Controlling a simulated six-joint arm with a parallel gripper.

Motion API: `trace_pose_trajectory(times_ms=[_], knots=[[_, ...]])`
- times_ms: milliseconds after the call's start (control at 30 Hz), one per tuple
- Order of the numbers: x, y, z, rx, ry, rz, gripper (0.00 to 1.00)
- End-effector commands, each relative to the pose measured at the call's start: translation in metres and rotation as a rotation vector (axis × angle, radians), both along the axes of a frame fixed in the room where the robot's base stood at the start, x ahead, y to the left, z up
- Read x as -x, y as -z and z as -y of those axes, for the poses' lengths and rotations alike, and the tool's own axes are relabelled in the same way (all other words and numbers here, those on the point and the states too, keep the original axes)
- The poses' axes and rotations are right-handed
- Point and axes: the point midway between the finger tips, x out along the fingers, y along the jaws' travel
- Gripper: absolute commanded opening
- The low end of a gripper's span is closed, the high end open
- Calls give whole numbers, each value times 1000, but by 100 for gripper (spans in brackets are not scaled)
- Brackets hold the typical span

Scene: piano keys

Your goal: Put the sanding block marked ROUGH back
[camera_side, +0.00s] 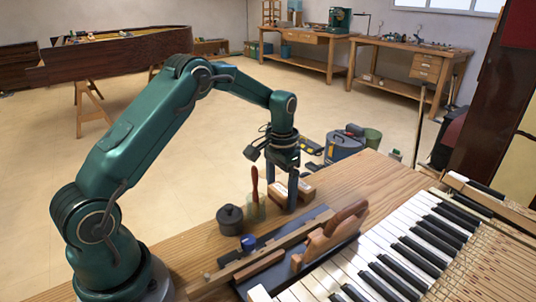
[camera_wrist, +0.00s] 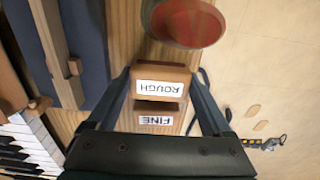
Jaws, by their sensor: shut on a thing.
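The wooden sanding block marked ROUGH (camera_wrist: 163,73) sits between my two fingers in the wrist view, its white label upside down. My gripper (camera_wrist: 160,80) is shut on it; it also shows in the side view (camera_side: 292,195), pointing down over the bench. The block marked FINE (camera_wrist: 158,107) is right beside the ROUGH block, on the side towards my gripper's body. In the side view small wooden blocks (camera_side: 306,190) show around the fingers, partly hidden by them, and their labels cannot be read. I cannot tell whether the ROUGH block touches the bench.
A tool with a red handle (camera_side: 255,182) stands close to the fingers; a red round top (camera_wrist: 185,20) looms in the wrist view. A dark lidded pot (camera_side: 230,219) is left.

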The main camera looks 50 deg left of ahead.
Motion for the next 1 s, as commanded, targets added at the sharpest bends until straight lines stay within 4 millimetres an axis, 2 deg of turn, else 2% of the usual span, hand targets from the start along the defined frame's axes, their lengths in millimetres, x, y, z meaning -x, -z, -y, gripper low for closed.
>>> trace_pose_trajectory(times_ms=[100,600,633,667,867,1000], knots=[[0,10,0,0,0,-1,24],[0,18,0,0,0,0,24],[0,18,0,0,0,0,96],[0,18,0,0,0,0,100],[0,17,0,0,1,0,100],[-1,1,-1,-1,1,3,100]])
